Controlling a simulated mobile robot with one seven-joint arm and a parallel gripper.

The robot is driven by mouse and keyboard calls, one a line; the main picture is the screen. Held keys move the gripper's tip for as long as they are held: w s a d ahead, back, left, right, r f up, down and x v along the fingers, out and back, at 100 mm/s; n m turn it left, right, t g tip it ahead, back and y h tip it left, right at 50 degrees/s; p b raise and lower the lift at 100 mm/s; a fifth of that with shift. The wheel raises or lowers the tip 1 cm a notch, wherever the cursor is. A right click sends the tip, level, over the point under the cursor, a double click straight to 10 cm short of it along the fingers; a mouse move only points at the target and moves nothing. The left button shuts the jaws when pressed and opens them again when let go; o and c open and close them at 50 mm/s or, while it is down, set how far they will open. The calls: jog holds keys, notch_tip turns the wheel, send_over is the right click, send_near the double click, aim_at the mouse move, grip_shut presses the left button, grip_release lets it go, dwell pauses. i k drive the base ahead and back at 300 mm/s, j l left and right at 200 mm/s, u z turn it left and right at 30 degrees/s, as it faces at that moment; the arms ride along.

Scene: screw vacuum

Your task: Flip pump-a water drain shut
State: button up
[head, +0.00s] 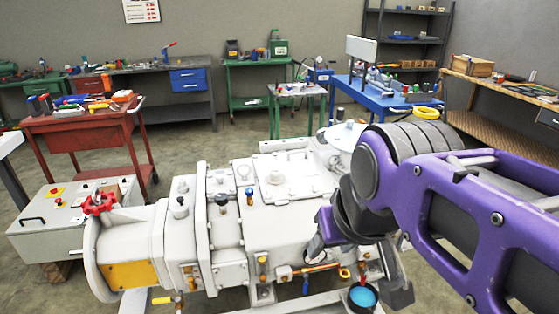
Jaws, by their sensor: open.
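The pump (225,235) is a large pale-grey machine across the middle front. Along its lower side are small brass valves and pipes. One fitting has a blue handle (306,284), one a yellow handle (345,273), and another yellow lever (162,300) is at lower left. A small red part (362,281) sits just above a dark round cup with blue inside (363,297). No label shows which is the water drain. My purple arm reaches in from the right. My gripper (397,292) is low at the pump's right, open, its fingers partly hidden; contact cannot be told.
A red hand wheel (100,204) is at the pump's left end, beside a grey control box (75,215) with buttons. A red tool cart (85,130) stands behind it. Workbenches, a blue table (385,100) and shelves line the back. Open floor lies between the pump and the benches.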

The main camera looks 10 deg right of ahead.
aim_at(365, 270)
jog(key=z, duration=0.9)
jog(key=i+l+u, duration=0.1)
jog(key=l+u, duration=0.2)
jog(key=i+l+u, duration=0.1)
jog(key=l+u, duration=0.2)
jog(key=l, duration=0.25)
